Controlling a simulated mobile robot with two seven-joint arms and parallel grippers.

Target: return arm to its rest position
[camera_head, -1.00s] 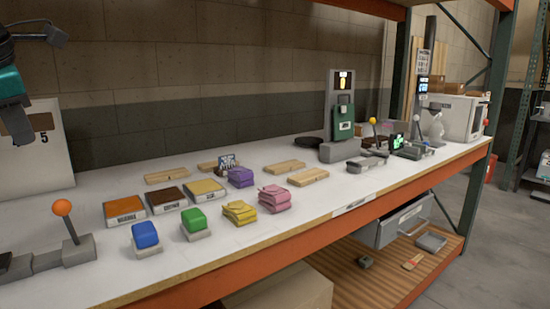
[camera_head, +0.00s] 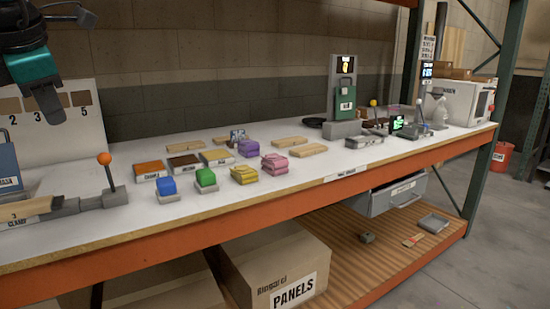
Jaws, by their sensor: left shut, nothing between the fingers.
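My left gripper (camera_head: 48,102) is at the upper left of the head view, dark with a teal part. Its fingers are shut and empty. It hangs in the air in front of the white board with numbered brown swatches (camera_head: 68,140), above the white bench top (camera_head: 115,222). It touches nothing that I can see. My right gripper is not in view.
On the bench are an orange-knobbed lever clamp (camera_head: 105,170), a blue block (camera_head: 167,186), a green block (camera_head: 206,178), yellow (camera_head: 245,174) and pink packs (camera_head: 275,164). A green device (camera_head: 345,98) and white machine (camera_head: 462,102) stand farther right. A PANELS box (camera_head: 278,280) sits below.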

